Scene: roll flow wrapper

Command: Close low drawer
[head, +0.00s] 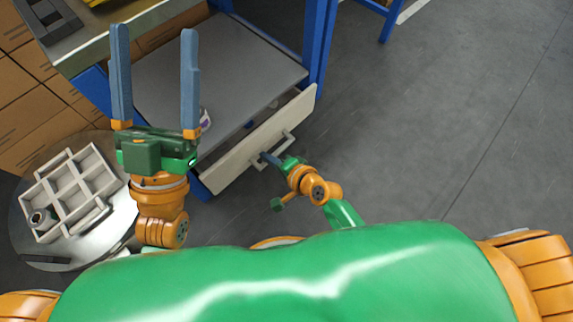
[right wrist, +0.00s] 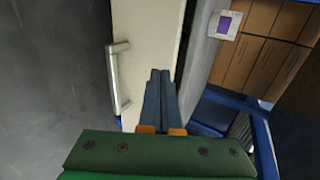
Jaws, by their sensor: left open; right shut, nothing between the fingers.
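The low drawer's pale front panel (head: 250,142) stands out from the blue workbench frame, with its grey interior visible behind it, so the drawer is open. It also shows in the right wrist view (right wrist: 150,40). A bar handle (head: 286,146) is on the panel's outer face, and it shows at left in the right wrist view (right wrist: 119,75). My right gripper (head: 268,158) is shut and empty, its fingertips at or very near the panel beside the handle; contact cannot be told. My left gripper (head: 155,45) is open and empty, raised at the left, fingers pointing up the picture.
A blue-legged workbench (head: 318,40) holds the drawer. A small white and purple item (head: 205,120) lies in the drawer. A round metal table (head: 70,255) with a compartmented tray (head: 100,171) is at left. Floor at right is clear.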

